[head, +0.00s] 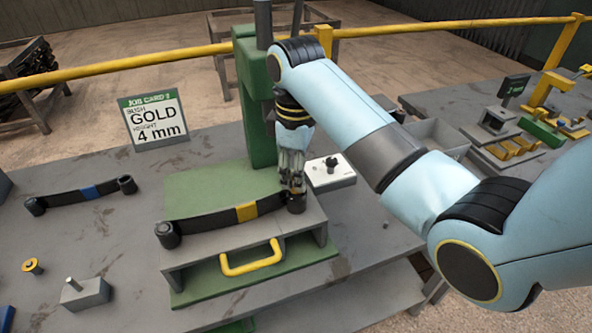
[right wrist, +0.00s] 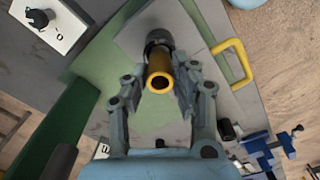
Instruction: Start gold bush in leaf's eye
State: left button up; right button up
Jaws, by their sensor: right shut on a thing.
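The leaf (head: 200,220), dark with a gold band, lies on a grey fixture (head: 207,247). Its left eye (head: 167,235) is bare. Its right eye (head: 297,203) is beneath my right gripper (head: 291,183). In the right wrist view, my right gripper (right wrist: 163,82) is shut on the gold bush (right wrist: 159,76), a hollow tube with its open end toward the camera. The dark eye (right wrist: 159,40) shows just beyond the bush; I cannot tell whether they touch. The bush is hidden in the head view. My left gripper is not in view.
A green press column (head: 257,95) stands behind the fixture, with a yellow handle (head: 250,260) at its front. A job card (head: 154,120) reads gold, 4 mm. A white knob box (head: 329,172) sits right. A blue-banded leaf (head: 85,192) and a small post block (head: 85,293) lie left.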

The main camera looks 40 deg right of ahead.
jog(key=shift+f, duration=0.75)
jog(key=o, duration=1.5)
jog(key=shift+r, duration=1.25)
notch_tip(320, 180, up, 4)
jog(key=shift+r, duration=0.25)
